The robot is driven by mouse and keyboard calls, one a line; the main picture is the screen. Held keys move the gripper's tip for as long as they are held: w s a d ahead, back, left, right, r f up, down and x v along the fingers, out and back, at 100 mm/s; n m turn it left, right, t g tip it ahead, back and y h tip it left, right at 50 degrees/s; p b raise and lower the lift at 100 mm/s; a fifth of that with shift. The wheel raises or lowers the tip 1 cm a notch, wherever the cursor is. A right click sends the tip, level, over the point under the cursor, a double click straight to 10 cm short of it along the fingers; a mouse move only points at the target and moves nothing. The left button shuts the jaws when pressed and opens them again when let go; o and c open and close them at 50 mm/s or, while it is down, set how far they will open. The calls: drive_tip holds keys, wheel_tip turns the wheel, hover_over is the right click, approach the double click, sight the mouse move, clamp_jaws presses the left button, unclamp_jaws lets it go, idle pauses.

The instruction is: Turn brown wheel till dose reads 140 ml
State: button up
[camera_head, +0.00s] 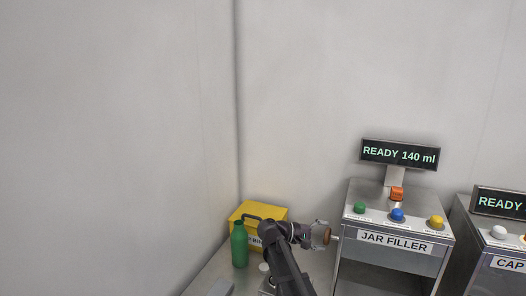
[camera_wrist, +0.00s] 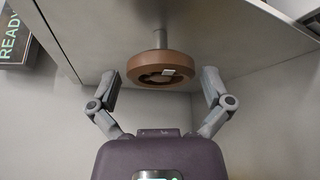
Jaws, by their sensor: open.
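The brown wheel (camera_wrist: 161,68) sits on a short shaft on the side of the jar filler (camera_head: 395,240). In the head view the wheel (camera_head: 327,235) shows small at the filler's left side, partly behind my gripper. My gripper (camera_wrist: 159,82) is open, with one finger on each side of the wheel and a visible gap at both sides in the wrist view. In the head view my gripper (camera_head: 319,235) points right at the wheel. The filler's display (camera_head: 400,154) reads "READY 140 ml".
Green (camera_head: 360,207), blue (camera_head: 397,215) and yellow (camera_head: 436,222) buttons are on the filler's top, with an orange part (camera_head: 397,193) behind them. A green bottle (camera_head: 239,245) and a yellow box (camera_head: 262,212) stand left of the filler. A second machine (camera_head: 492,250) stands at right.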

drive_tip(key=a, duration=0.1)
drive_tip(key=w+a, duration=0.1)
drive_tip(key=a, duration=0.1)
drive_tip(key=w+a, duration=0.1)
drive_tip(key=a, duration=0.1)
drive_tip(key=shift+w+a, duration=0.15)
drive_tip(key=shift+a, duration=0.1)
idle(0.4)
idle(1.4)
